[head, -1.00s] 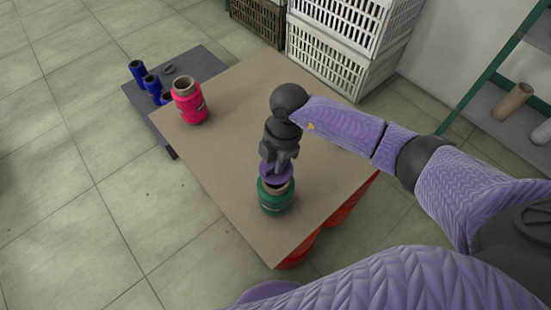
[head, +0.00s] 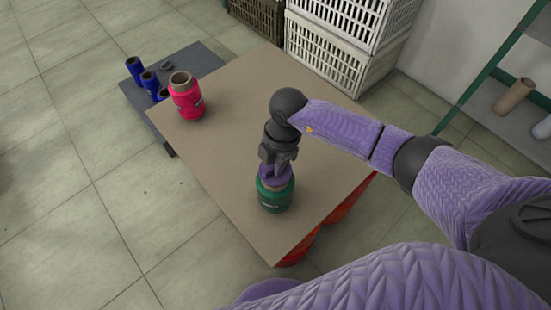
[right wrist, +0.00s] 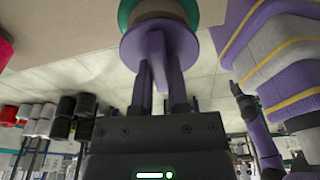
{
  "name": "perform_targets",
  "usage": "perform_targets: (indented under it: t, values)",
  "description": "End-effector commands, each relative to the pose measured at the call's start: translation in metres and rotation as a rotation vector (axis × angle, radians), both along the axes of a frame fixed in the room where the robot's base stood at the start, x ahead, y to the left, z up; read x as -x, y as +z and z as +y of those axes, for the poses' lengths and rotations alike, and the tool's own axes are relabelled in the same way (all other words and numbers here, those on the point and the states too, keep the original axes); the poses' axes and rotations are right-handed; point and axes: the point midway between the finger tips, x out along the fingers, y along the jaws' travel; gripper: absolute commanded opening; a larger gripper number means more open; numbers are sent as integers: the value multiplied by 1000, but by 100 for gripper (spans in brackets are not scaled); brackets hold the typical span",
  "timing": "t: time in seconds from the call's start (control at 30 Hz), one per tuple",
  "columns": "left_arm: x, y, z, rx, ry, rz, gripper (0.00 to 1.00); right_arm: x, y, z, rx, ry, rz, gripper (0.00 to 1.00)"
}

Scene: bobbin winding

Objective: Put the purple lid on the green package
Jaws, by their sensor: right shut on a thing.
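The green package (head: 275,198) is a green spool with a tan core, upright near the front edge of the tabletop in the head view. Its green rim also shows at the top of the right wrist view (right wrist: 124,14). My right gripper (head: 275,167) is directly above it, shut on the purple lid (head: 268,180). The lid's disc (right wrist: 160,37) lies against or just over the tan core in the wrist view; I cannot tell if they touch. The fingers grip the lid's stem (right wrist: 157,65). My left gripper is not in view.
The brown tabletop (head: 225,140) also carries a pink spool (head: 186,98) at its far left. A grey low table (head: 200,62) with blue tubes (head: 149,82) stands behind. White crates (head: 330,50) stand at the back. The middle of the tabletop is clear.

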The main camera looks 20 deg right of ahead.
Motion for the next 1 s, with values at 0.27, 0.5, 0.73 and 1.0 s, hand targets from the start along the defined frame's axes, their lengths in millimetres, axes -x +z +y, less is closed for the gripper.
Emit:
perform_targets:
  t: [0.27, 0.5, 0.73, 1.0]
  values:
    - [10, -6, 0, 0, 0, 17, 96, 0, -13, 0, 0, 0, 0, 0]
    - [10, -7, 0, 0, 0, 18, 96, 0, -15, 0, 0, 0, -1, 0]
    - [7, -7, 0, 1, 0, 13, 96, 0, -15, 0, 0, 0, -1, 0]
    - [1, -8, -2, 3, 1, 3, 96, 0, -15, 0, 0, 0, -1, 60]
